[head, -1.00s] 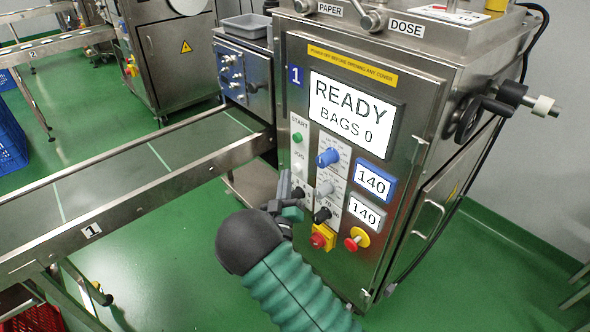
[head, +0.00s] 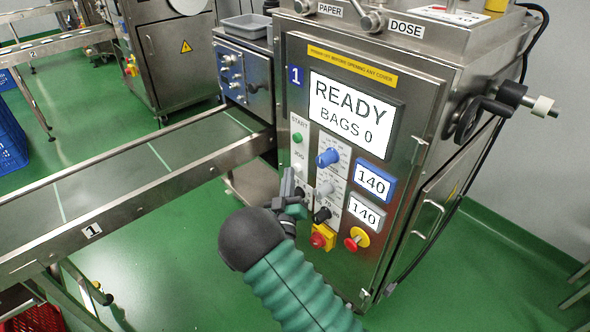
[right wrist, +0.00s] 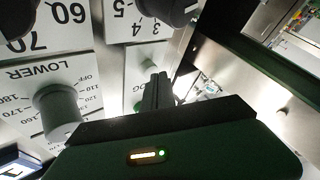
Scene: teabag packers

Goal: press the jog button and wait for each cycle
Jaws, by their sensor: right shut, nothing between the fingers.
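The packing machine (head: 400,75) has a screen (head: 350,112) reading READY, BAGS 0. On its front panel, a green button (head: 297,138) sits under the label START, with the label JOG (head: 299,156) below it. My right gripper (head: 288,181) is shut and empty, close to the panel just below the JOG label. In the right wrist view its fingers (right wrist: 155,92) point at a small pale button (right wrist: 150,66) beside the partly covered JOG label. I cannot tell whether they touch it. My left gripper is not in view.
Knobs (head: 327,157) and a red button on yellow (head: 322,237) are close to my right gripper. A second red button (head: 352,243) is to the right. A conveyor (head: 100,190) marked 1 runs off to the left. Green floor lies below.

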